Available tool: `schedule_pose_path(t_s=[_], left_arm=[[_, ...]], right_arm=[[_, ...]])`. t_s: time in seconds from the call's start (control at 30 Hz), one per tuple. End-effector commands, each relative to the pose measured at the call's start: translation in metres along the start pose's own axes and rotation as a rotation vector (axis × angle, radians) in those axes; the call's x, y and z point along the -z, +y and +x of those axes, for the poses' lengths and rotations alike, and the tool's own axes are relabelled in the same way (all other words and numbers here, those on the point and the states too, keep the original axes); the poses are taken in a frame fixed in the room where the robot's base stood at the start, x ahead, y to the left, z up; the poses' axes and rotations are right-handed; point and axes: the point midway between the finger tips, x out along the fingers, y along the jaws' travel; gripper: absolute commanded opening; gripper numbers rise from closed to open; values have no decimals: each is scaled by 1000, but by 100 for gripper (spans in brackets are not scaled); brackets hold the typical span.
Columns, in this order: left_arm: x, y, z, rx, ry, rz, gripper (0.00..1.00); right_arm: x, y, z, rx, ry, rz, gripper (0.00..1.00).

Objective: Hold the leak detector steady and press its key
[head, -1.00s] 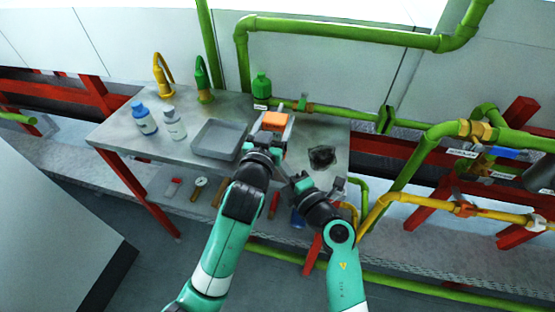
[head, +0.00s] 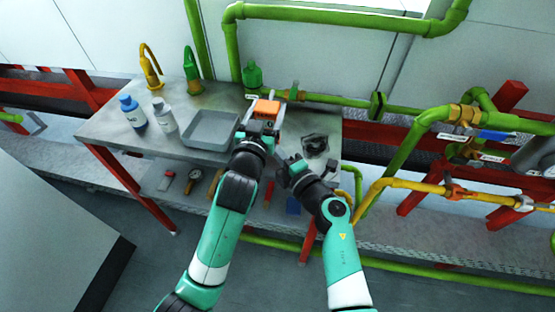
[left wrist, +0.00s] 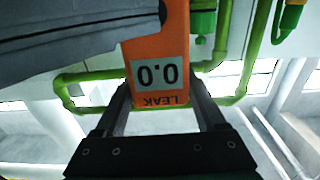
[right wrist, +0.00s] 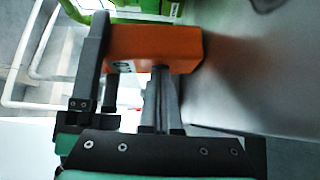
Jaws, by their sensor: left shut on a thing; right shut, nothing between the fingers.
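The orange leak detector (head: 265,107) is held above the metal bench. My left gripper (head: 264,124) is shut on it. In the left wrist view the detector (left wrist: 146,48) sits between the two fingers, its display reading 0.0 and its LEAK label upside down. My right gripper (head: 284,162) is to the right of and nearer than the left one. In the right wrist view its fingers (right wrist: 160,76) are shut and empty, with their tips at the detector's lower edge (right wrist: 180,50). I cannot tell whether they touch it. The key is not clearly visible.
A grey tray (head: 187,140), a blue bottle (head: 134,115) and a white bottle (head: 165,119) stand left on the bench (head: 98,128). A dark object (head: 315,145) lies to the right. Green pipes (head: 335,102) run behind. Several tools lie on the lower shelf.

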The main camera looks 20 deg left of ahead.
Motion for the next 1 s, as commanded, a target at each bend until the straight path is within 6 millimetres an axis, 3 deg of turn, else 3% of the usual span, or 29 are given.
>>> schedule_pose_path(t_s=[0.47, 0.8, 1.0], left_arm=[[-5, -1, 0, 2, -10, 2, 6], [-6, -1, 0, 3, -12, 3, 6], [-6, -1, 0, 3, -13, 3, 6]], right_arm=[[27, -1, -26, -2, -1, -5, 0], [27, -2, -92, 0, -4, -2, 0], [28, -1, -121, 0, -2, -1, 0]])
